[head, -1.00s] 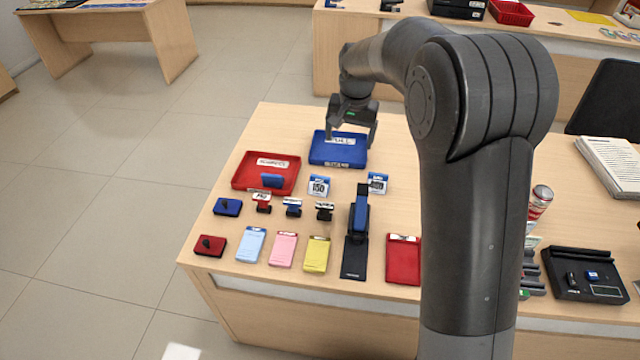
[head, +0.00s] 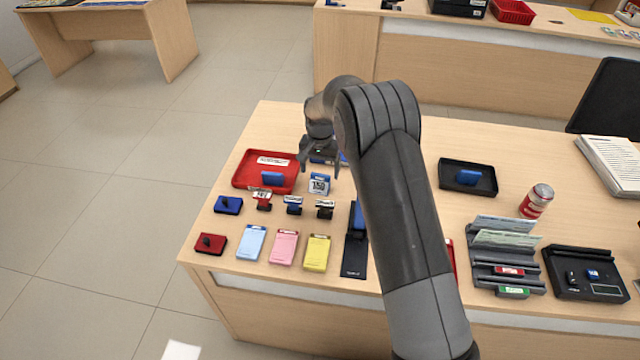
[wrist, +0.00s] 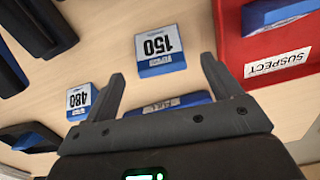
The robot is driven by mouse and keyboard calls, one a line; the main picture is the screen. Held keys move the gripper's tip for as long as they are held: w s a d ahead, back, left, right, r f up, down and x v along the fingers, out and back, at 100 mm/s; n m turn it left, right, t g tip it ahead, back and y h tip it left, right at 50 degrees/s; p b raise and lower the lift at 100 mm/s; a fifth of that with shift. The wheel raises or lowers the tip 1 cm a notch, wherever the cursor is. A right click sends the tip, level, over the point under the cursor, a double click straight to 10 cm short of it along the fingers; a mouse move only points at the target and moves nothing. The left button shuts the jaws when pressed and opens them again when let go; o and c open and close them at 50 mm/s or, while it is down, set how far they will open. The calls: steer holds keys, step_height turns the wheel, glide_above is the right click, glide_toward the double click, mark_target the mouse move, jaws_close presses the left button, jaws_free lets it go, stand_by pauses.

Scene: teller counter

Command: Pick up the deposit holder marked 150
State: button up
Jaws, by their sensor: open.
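The deposit holder marked 150 (head: 319,186) is a small white and blue block on the counter, just right of the red tray. In the wrist view the 150 holder (wrist: 160,50) shows upside down, ahead of and between the fingertips. My gripper (head: 319,172) is open and empty, above and close to the holder; its two fingers (wrist: 163,70) show apart in the wrist view. I cannot tell the exact height gap. A similar holder marked 480 (wrist: 82,101) lies left of the fingers in the wrist view; my arm hides it in the head view.
The red tray (head: 243,180), labelled SUSPECT in the wrist view, holds a blue item. A blue tray (wrist: 190,99) is partly hidden by my gripper. Stamps (head: 293,205) and coloured pads (head: 284,247) stand nearer the front edge. A dark tray (head: 467,164) is right of my arm.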

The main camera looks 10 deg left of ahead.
mark_target(320, 178)
step_height(320, 178, down, 5)
steer(key=shift+f, duration=0.2)
steer(key=c, duration=1.1)
